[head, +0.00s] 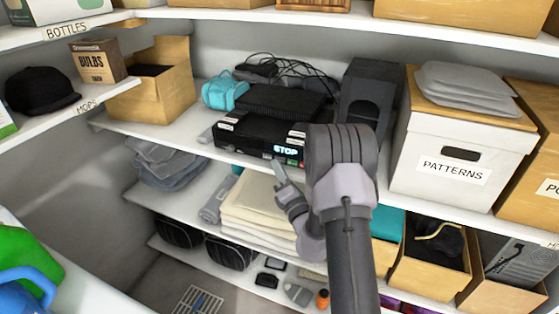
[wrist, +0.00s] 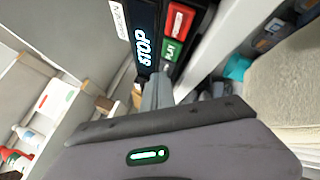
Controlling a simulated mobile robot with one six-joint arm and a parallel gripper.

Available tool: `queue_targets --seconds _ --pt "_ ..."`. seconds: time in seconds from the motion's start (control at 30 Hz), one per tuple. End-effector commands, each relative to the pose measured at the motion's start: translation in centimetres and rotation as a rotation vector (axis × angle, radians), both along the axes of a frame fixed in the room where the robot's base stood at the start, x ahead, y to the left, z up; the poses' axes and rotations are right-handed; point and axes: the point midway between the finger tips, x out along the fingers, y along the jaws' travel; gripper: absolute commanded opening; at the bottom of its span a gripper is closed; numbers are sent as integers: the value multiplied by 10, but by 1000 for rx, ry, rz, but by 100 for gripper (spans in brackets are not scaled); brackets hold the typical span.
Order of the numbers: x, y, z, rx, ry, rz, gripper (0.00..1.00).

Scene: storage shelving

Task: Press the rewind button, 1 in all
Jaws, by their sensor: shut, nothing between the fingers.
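A black player (head: 240,138) sits on the middle shelf, with a lit display (head: 286,150) reading STOP. The display (wrist: 144,45) also shows in the wrist view, beside a red button (wrist: 179,20) and a green button (wrist: 170,50) with small labels. I cannot pick out a button clearly marked rewind. My gripper (head: 279,166) is shut and empty, its tip just in front of the player's lower front. In the wrist view the fingers (wrist: 158,88) point at the front close to the green button and hide part of it. I cannot tell whether they touch.
Another black box (head: 268,102) lies on the player, with cables behind. A black speaker-like box (head: 368,95) and a white PATTERNS box (head: 455,155) stand to the right. A teal item (head: 224,92) and a cardboard box (head: 155,92) are left. Folded towels (head: 262,205) lie below.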

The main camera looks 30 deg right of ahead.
Motion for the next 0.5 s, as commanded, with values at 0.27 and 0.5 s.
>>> queue_targets --seconds 0.27,0.5 --pt "2 -3 1 0 -1 -1 0" --pt "3 -4 1 0 -1 0 0"
